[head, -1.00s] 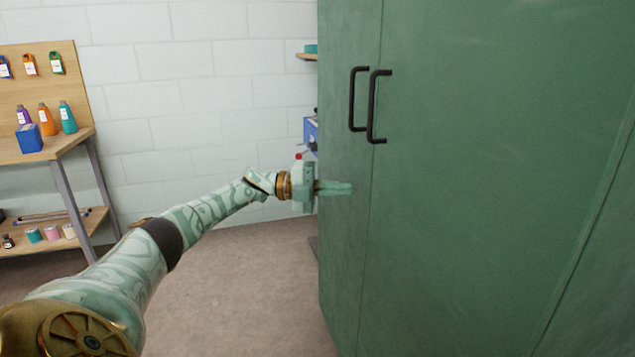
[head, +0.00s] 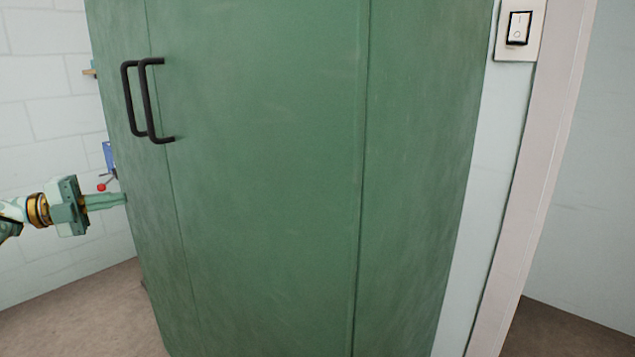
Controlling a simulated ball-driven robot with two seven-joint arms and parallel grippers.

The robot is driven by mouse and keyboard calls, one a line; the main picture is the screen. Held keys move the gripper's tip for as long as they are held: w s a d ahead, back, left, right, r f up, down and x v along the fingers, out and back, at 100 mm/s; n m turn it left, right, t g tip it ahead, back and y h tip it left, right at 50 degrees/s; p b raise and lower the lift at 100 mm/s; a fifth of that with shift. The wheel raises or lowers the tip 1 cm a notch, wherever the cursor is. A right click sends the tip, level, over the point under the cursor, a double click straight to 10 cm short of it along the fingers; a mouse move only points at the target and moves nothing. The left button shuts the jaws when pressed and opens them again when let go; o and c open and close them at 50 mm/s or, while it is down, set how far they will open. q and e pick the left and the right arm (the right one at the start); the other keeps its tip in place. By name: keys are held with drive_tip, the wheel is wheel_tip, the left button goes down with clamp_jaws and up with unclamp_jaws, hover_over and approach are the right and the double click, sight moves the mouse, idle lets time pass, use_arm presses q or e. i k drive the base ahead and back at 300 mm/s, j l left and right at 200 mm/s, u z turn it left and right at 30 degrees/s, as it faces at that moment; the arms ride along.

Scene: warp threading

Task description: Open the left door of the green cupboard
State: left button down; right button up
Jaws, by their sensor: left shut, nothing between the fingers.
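The green cupboard (head: 415,170) fills the middle of the head view. Its left door (head: 150,225) shows as a narrow slanted strip at the left and looks closed against the right door (head: 265,180). The left door's black bar handle (head: 127,95) stands just beside the right door's black handle (head: 148,100), close to the seam. My left gripper (head: 123,198) is shut and empty. Its fingertips appear at the left door's outer edge, lower than the handles; I cannot tell whether they touch it. My right gripper is not in view.
A white brick wall (head: 40,110) stands behind at the left. A blue object (head: 109,155) and a red knob (head: 101,187) show beside the cupboard. A light switch (head: 519,28) and a pale door frame (head: 535,150) are at the right. Brown floor (head: 85,315) is bare at lower left.

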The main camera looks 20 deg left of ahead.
sight(119, 32)
drive_tip(key=k+j, duration=0.35)
drive_tip(key=j, duration=0.15)
drive_tip(key=k+j, duration=0.35)
drive_tip(key=j, duration=0.2)
